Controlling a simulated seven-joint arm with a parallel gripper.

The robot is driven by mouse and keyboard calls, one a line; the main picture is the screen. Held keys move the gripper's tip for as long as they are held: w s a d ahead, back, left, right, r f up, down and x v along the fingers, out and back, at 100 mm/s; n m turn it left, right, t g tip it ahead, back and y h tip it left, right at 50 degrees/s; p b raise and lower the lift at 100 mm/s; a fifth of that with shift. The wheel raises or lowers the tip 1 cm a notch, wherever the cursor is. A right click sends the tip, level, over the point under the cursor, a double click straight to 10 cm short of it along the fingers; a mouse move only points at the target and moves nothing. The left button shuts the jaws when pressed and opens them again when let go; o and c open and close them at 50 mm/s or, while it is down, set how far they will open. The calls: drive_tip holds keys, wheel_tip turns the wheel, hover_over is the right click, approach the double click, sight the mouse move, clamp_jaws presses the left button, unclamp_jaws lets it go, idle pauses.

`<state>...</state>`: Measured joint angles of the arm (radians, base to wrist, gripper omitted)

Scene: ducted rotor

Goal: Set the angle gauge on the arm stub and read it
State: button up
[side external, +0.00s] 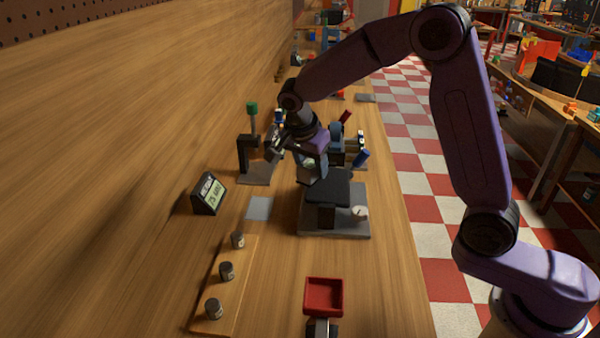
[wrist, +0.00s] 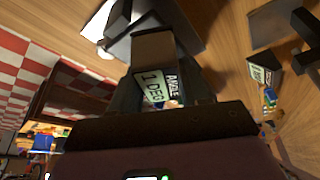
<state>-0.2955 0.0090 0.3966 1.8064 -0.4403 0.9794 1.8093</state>
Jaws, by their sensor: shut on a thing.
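The angle gauge (wrist: 153,88) is a small box with a pale label reading "ANGLE" and "1 DEG" in the wrist view. My gripper (wrist: 158,72) is shut on it, with dark fingers on both sides. In the side view my gripper (side external: 312,168) points down just above and behind a dark block (side external: 327,190) on a grey base plate. This dark block seems to be the arm stub. It also shows past the gauge in the wrist view (wrist: 120,22). I cannot tell whether the gauge touches it. The gauge's reading is not legible.
A tilted sign (side external: 209,193) stands at the left, beside a flat grey plate (side external: 260,208). Several dark jars stand on a wooden strip (side external: 208,325). A red tray (side external: 324,296) is at the front. A green-topped stand (side external: 252,125) and blue-and-red fixtures (side external: 350,145) stand behind.

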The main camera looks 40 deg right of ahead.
drive_tip(key=d+r+m+g+y, duration=0.1)
drive_tip(key=d+m+g, duration=0.2)
drive_tip(key=d+m, duration=0.5)
drive_tip(key=m, duration=0.4)
drive_tip(key=shift+w+r+y, duration=0.15)
drive_tip(key=shift+r+y, duration=0.2)
drive_tip(key=shift+y, duration=0.05)
drive_tip(key=shift+g, duration=0.3)
drive_tip(key=shift+w+a+f, duration=0.15)
drive_tip(key=shift+f, duration=1.5)
drive_tip(key=shift+w+a+f, duration=0.1)
drive_tip(key=shift+a+f, duration=0.05)
drive_tip(key=shift+f, duration=1.5)
drive_tip(key=shift+f, duration=0.15)
drive_tip(key=o, duration=1.2)
drive_tip(key=shift+o, duration=0.2)
